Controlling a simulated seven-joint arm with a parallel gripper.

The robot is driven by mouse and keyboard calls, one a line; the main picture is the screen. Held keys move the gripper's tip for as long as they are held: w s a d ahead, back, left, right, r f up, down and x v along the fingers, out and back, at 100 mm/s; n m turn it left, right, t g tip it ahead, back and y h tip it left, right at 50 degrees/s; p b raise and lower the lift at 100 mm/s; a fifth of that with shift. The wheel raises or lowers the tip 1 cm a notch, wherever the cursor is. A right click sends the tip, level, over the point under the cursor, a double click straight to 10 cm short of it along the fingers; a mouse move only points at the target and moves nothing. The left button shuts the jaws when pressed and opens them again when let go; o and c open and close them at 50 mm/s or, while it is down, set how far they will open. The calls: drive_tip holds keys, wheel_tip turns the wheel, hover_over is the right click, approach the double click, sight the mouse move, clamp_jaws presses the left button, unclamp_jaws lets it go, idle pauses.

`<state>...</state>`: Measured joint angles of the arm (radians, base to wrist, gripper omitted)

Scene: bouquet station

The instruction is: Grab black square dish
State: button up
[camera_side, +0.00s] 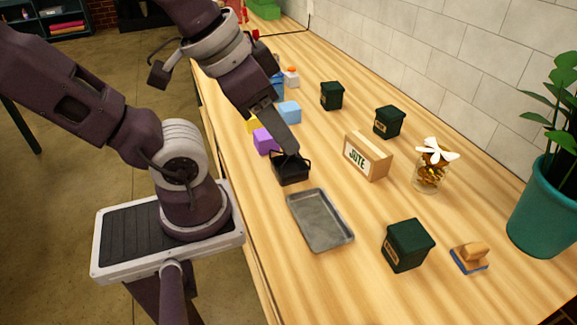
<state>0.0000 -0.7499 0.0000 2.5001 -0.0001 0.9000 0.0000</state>
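The black square dish (291,175) stands on the wooden counter, just behind the grey metal tray and in front of a purple block. My gripper (290,156) points down right over the dish, with its dark fingertips at or just above the rim. Fingers and dish are both black and overlap, so I cannot tell whether they touch or how far apart the fingers are. The inside of the dish is mostly hidden by my gripper.
Near the dish are the grey tray (320,219), purple block (265,141), blue block (289,112) and JUTE box (367,156). Dark green bins (408,246), a gold-filled jar (431,172), a wooden stamp (469,257) and a potted plant (545,215) stand rightward.

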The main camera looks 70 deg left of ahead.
drive_tip(key=o, duration=1.3)
drive_tip(key=n+g, duration=0.6)
drive_tip(key=n, duration=1.2)
approach(290, 162)
drive_tip(key=s+d, duration=0.1)
drive_tip(key=d, duration=0.1)
drive_tip(key=shift+s+d+f, duration=0.1)
drive_tip(key=shift+s+d, duration=0.25)
drive_tip(key=shift+s, duration=0.05)
drive_tip(key=f, duration=0.7)
drive_tip(key=shift+d, duration=0.25)
